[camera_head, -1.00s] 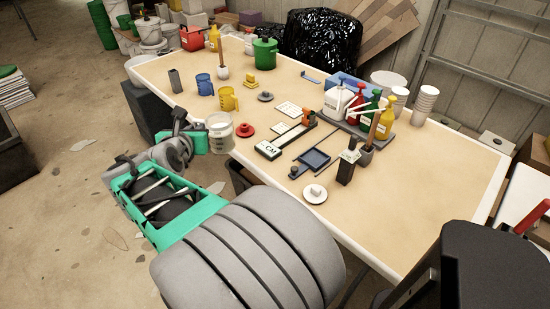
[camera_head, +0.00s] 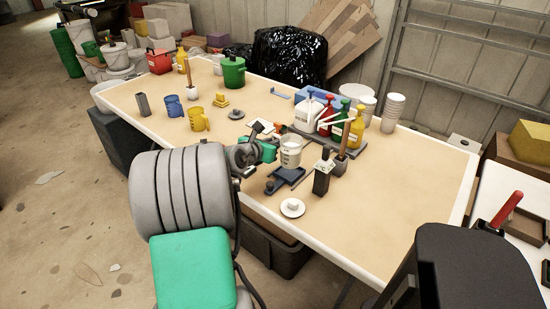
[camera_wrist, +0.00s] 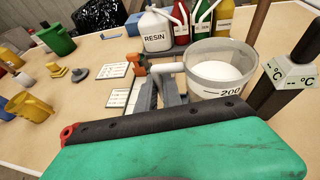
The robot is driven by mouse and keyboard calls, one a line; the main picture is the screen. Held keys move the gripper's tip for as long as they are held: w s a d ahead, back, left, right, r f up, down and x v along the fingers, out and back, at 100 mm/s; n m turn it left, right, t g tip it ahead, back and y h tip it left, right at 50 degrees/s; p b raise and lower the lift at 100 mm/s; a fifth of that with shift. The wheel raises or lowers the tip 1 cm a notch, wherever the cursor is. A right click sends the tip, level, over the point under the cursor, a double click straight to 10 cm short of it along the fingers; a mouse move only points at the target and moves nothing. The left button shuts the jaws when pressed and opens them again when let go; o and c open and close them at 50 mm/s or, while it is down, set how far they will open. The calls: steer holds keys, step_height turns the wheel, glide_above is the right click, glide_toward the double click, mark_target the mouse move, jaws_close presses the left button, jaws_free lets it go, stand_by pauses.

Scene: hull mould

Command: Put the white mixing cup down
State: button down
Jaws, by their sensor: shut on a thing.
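The white mixing cup (camera_head: 291,152) is a pale, see-through beaker with volume marks. It looks upright, over the middle of the table. My gripper (camera_head: 277,155) is shut on its left side. In the wrist view the cup (camera_wrist: 222,72) shows a "200" mark and white contents, with the gripper (camera_wrist: 172,90) at its side. The cup appears held above the table near the scale and a small blue tray (camera_head: 287,180). I cannot tell how high its base is. My gripper and arm hide most of the scale.
A black meter (camera_head: 322,175) and a brush in a pot (camera_head: 341,162) stand close to the cup's right. Pump bottles (camera_head: 327,118) stand behind it. A white disc (camera_head: 292,208) lies in front. The table's right side (camera_head: 400,190) is clear.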

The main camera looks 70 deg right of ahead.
steer(key=d+f, duration=0.3)
steer(key=f, duration=0.1)
steer(key=shift+w, duration=0.3)
step_height(320, 180, down, 2)
steer(key=shift+d+f+b, duration=0.1)
steer(key=shift+f+b, duration=0.15)
steer(key=shift+b, duration=0.25)
steer(key=shift+f, duration=0.4)
steer(key=shift+r, duration=0.1)
steer(key=c, duration=1.5)
jaws_free()
steer(key=shift+w, duration=0.1)
